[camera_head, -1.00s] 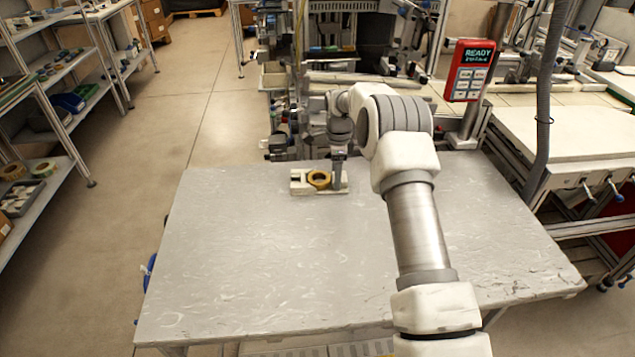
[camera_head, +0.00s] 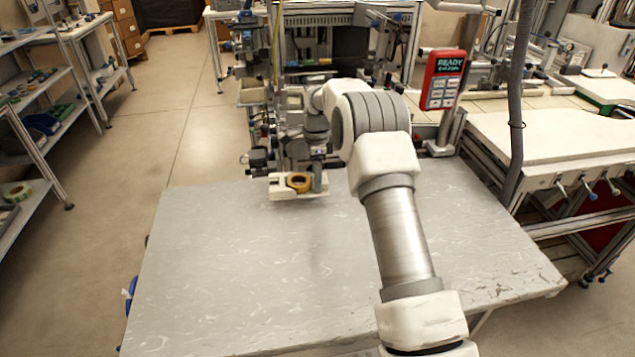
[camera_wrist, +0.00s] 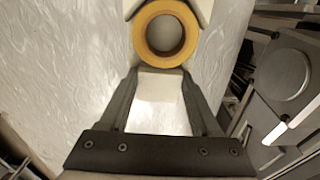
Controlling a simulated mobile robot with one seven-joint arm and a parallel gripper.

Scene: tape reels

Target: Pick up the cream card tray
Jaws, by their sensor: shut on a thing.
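The cream card tray (camera_head: 283,193) is at the far edge of the grey table in the head view, with a yellow-brown tape reel (camera_head: 299,182) lying on it. In the wrist view the cream tray (camera_wrist: 158,84) reaches between my fingers, and the yellow reel (camera_wrist: 139,37) sits on it just beyond the fingertips. My gripper (camera_head: 319,180) is shut on the near end of the tray; it also shows in the wrist view (camera_wrist: 160,76). The tray looks level and appears to be off the tabletop. My fingers hide part of its right end in the head view.
The grey table (camera_head: 240,270) is otherwise bare, with wide free room in front of the tray. Equipment stands close behind its far edge. A red device with a READY display (camera_head: 442,79) stands behind right. Shelves (camera_head: 40,120) are at far left.

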